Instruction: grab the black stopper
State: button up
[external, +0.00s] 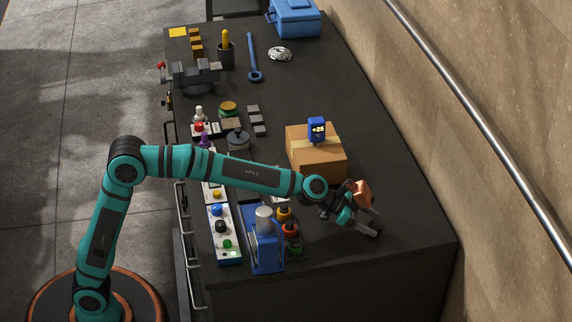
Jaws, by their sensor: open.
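My gripper (364,216) is at the right end of the arm, over the right front part of the dark bench, with its fingers apart and angled down to the right. I cannot clearly pick out a black stopper. A round black knob-like piece (221,226) sits on the white panel at the front left, well left of my gripper. A dark lidded round piece (238,140) stands near the bench's middle. An orange-brown block-like piece (362,191) shows right by my gripper; I cannot tell whether it touches it. The arm hides part of the bench.
A cardboard box (316,158) with a blue "+25" display (317,129) stands behind my gripper. A blue press-like device (265,247) and several coloured round pieces (290,230) stand to its left. A wall (480,120) runs along the right. The bench's right side is clear.

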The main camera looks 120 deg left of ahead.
jog(key=c, duration=1.1)
jog(key=shift+o, duration=0.2)
